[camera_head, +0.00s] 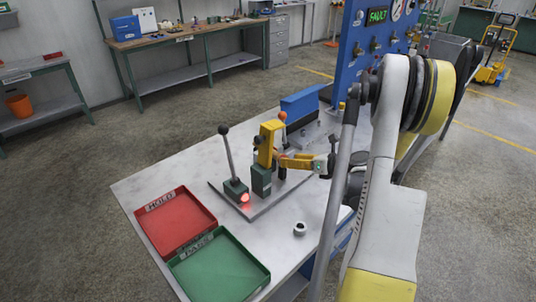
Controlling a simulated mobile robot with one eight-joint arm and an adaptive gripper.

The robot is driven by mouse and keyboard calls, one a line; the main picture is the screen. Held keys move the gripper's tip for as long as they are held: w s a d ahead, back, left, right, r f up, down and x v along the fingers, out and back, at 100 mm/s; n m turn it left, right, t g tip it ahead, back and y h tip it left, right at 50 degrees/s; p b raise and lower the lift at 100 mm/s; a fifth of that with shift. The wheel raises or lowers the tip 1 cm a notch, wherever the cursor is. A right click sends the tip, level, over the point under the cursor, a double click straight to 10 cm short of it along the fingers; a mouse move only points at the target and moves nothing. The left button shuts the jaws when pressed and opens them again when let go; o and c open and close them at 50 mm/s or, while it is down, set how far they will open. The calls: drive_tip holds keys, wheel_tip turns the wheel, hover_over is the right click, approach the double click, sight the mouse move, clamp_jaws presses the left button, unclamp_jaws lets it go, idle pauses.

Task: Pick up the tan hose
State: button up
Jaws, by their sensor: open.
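I do not see a tan hose that I can make out in the camera_head view. My own large white and yellow arm covers the right side of the picture and hides part of the bench behind it. A yellow and green fixture (266,150) stands on a grey plate on the white bench (165,172).
A red tray (176,222) marked HOLD and a green tray (218,266) lie at the bench's front left. A small grey ring (299,229) lies right of them. A blue panel (352,50) with a FAULT display and gauges stands behind. A wooden workbench (190,33) is at the back.

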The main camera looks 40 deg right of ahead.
sight(279, 155)
drive_tip(key=x, duration=0.1)
drive_tip(key=b+x, duration=0.1)
drive_tip(key=x, duration=0.1)
drive_tip(key=b+x, duration=0.1)
drive_tip(key=x, duration=0.1)
drive_tip(key=shift+w+a+r, duration=0.2)
drive_tip(key=shift+w, duration=0.15)
drive_tip(key=shift+s+r, duration=0.1)
drive_tip(key=shift+c, duration=0.5)
clamp_jaws()
